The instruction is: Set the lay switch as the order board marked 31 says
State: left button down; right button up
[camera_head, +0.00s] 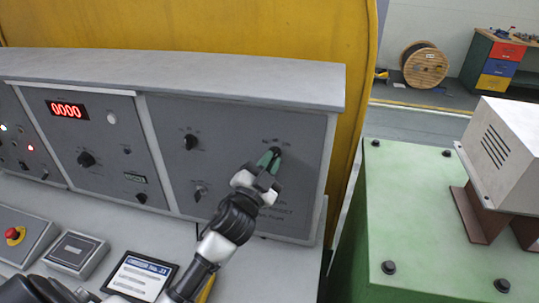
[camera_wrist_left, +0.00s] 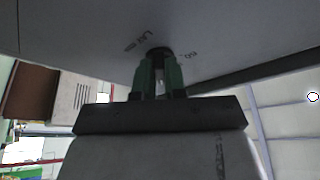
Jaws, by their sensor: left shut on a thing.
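My left gripper (camera_head: 270,160) reaches up to the right-hand grey panel of the console and is shut on a dark rotary knob (camera_head: 278,151) at its upper right. The left wrist view shows the green fingers (camera_wrist_left: 158,75) on both sides of the knob (camera_wrist_left: 158,52). Small lettering flanks the knob, too blurred to read surely. The fingers hide most of the knob, so its pointing direction is not clear. A dark-framed board (camera_head: 140,277) with a white sheet and blue heading lies on the desk; its text and number are too small to read surely. My right gripper is not in view.
Other knobs (camera_head: 190,142) (camera_head: 198,191) sit left on the same panel. A red display (camera_head: 67,110) reads 0000. A red stop button (camera_head: 14,234) and a grey box (camera_head: 72,254) stand on the desk at left. A green machine (camera_head: 440,215) stands right of the console.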

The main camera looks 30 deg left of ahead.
pick_arm(q)
jog(key=shift+a+r+m+h+p, duration=0.1)
jog(key=shift+r+m+h+p, duration=0.4)
jog(key=shift+m, duration=0.4)
jog(key=c, duration=1.2)
grip_release()
jog(key=shift+s+a, duration=0.1)
jog(key=shift+f, duration=0.2)
jog(key=b+v, duration=0.2)
jog(key=v, duration=0.3)
jog(key=b+v, duration=0.2)
jog(key=v, duration=0.3)
jog(key=shift+s+d+f+b, duration=0.1)
jog(key=shift+d+f+b, duration=0.05)
jog(key=shift+d+b, duration=0.15)
